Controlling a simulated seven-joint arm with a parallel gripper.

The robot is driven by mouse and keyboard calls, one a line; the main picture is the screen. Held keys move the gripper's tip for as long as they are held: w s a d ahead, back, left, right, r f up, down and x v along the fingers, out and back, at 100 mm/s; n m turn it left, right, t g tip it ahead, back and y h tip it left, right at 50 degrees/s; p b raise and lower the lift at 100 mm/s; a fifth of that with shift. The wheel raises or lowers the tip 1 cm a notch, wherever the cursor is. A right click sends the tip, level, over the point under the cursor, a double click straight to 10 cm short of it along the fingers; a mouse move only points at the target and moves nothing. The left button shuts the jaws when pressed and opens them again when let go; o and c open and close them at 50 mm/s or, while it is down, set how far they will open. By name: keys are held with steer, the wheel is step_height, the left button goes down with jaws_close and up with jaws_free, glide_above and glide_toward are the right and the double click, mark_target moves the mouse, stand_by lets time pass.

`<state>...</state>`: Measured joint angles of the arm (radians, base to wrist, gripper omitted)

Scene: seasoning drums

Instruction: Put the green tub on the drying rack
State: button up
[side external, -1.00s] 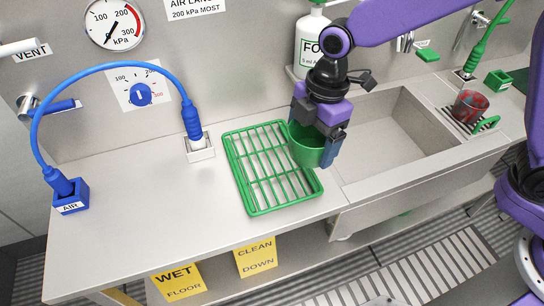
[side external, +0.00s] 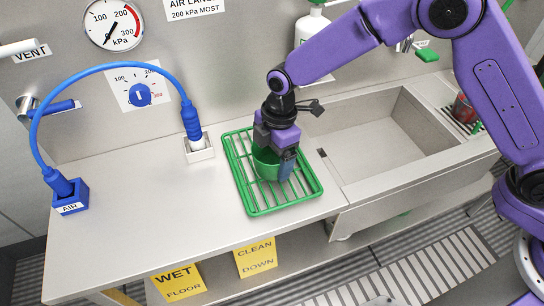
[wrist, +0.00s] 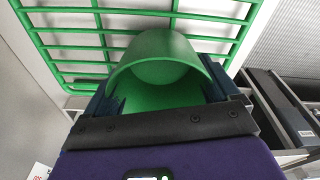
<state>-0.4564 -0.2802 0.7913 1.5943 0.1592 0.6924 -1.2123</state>
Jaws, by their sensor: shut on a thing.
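The green tub (side external: 265,165) is held in my gripper (side external: 274,160), over the middle of the drying rack. The drying rack (side external: 254,207) is a green wire grid lying on the steel counter, left of the sink. In the wrist view the tub (wrist: 162,82) sits between the fingers of my gripper (wrist: 160,100), with the bars of the rack (wrist: 75,38) beyond it. My gripper is shut on the tub. I cannot tell whether the tub's base touches the bars.
The sink (side external: 378,135) is right of the rack. A blue hose (side external: 110,66) arches over the left counter between a blue AIR block (side external: 69,194) and a white socket (side external: 199,150). A white bottle (side external: 312,27) stands behind. The left counter (side external: 140,190) is clear.

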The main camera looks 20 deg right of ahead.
steer(key=shift+f, duration=0.35)
steer(key=shift+f, duration=0.15)
steer(key=o, duration=1)
steer(key=shift+o, duration=0.2)
step_height(320, 180, up, 12)
steer(key=d, duration=0.1)
steer(key=shift+d, duration=0.25)
